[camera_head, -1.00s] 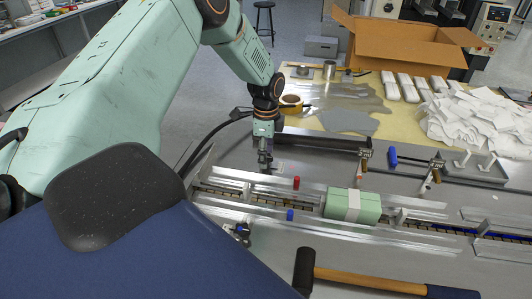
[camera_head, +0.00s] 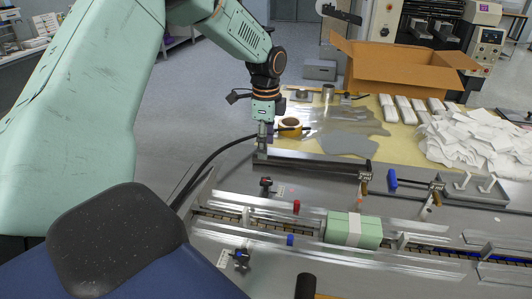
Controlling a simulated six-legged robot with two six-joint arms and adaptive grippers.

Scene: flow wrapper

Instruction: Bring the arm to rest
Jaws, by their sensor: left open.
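My left arm reaches in from the left, pale green with dark joints. Its gripper (camera_head: 262,143) points down above the back left of the machine bed, near the left end of a dark roller bar (camera_head: 312,165). It is open, with nothing seen between its fingers, which look small at this distance. The fingertips seem clear of the machine bed, though the exact gap is hard to judge. My right gripper is not in view.
A green pack with a white band (camera_head: 352,231) lies in the conveyor channel. A dark hammer head (camera_head: 306,286) shows at the bottom edge.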

